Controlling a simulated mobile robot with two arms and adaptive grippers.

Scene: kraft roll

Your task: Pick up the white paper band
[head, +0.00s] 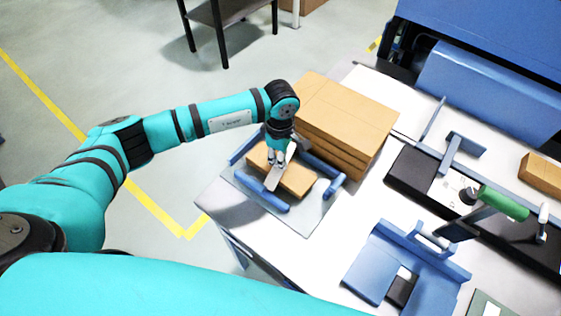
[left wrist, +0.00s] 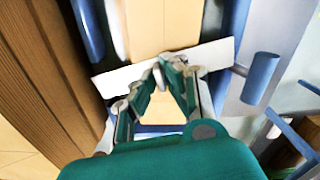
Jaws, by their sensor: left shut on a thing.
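The white paper band (left wrist: 128,77) is a flat pale strip that runs across the fingertips in the left wrist view. In the head view the band (head: 272,180) shows as a short greyish strip at the fingertips, over a brown kraft stack (head: 296,181). My left gripper (head: 278,160) is over that stack, which lies in a blue-edged holder (head: 265,198). In the left wrist view its fingers (left wrist: 169,68) are closed together on the band, and part of the band is hidden behind them. Whether the band touches the stack is not clear. My right gripper is not in view.
A taller pile of brown boards (head: 345,115) stands right behind the holder. To the right are a black device with a green handle (head: 503,203) and a blue bracket (head: 395,262). The white table's (head: 220,200) left edge is close to the holder.

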